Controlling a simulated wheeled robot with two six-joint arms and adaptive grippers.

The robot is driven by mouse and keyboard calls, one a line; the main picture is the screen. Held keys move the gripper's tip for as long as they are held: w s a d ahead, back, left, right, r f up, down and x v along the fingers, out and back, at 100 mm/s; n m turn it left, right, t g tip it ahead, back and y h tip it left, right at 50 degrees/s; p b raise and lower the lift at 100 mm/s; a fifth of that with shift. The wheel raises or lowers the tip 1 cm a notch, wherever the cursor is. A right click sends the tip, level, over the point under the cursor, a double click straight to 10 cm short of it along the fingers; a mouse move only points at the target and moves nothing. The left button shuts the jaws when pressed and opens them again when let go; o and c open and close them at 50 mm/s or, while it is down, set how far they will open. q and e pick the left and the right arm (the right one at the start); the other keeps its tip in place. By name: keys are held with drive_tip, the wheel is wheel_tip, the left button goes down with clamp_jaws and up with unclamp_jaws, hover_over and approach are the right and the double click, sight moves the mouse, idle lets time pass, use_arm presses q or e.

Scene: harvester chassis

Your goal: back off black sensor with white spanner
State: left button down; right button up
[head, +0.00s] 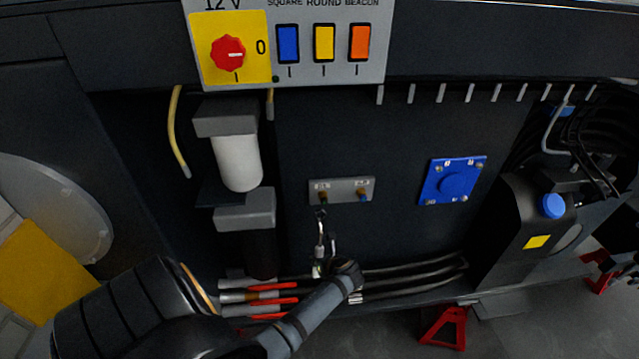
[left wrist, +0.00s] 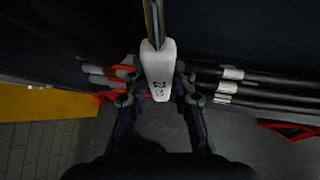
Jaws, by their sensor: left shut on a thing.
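My left gripper (head: 334,268) is low in the middle of the head view, in front of the dark chassis wall. It is shut on the white spanner. The spanner's metal shank (head: 320,230) points up from the gripper. In the left wrist view the spanner's white, marked handle (left wrist: 158,70) sits between the fingers. The spanner's upper end is just below the left fitting (head: 323,196) on a small grey bracket (head: 342,185). This fitting looks dark and brassy; I cannot tell whether the spanner touches it. A blue-tipped fitting (head: 363,195) is on the right. My right gripper is out of view.
Dark hoses (head: 410,272) with red sleeves (head: 270,300) run behind and below the left gripper. A white filter (head: 236,162) is left of the bracket, and a blue square plate (head: 453,181) is to its right. A switch panel (head: 375,75) is above.

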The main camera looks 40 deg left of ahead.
use_arm(q)
drive_tip(key=shift+w+a+f+m+t, duration=0.1)
drive_tip(key=shift+a+m+t, duration=0.2)
drive_tip(key=shift+m+t, duration=0.4)
drive_tip(key=shift+w+a+f+m+t, duration=0.15)
drive_tip(key=shift+w+f+m+t, duration=0.2)
drive_tip(key=shift+m+t, duration=0.3)
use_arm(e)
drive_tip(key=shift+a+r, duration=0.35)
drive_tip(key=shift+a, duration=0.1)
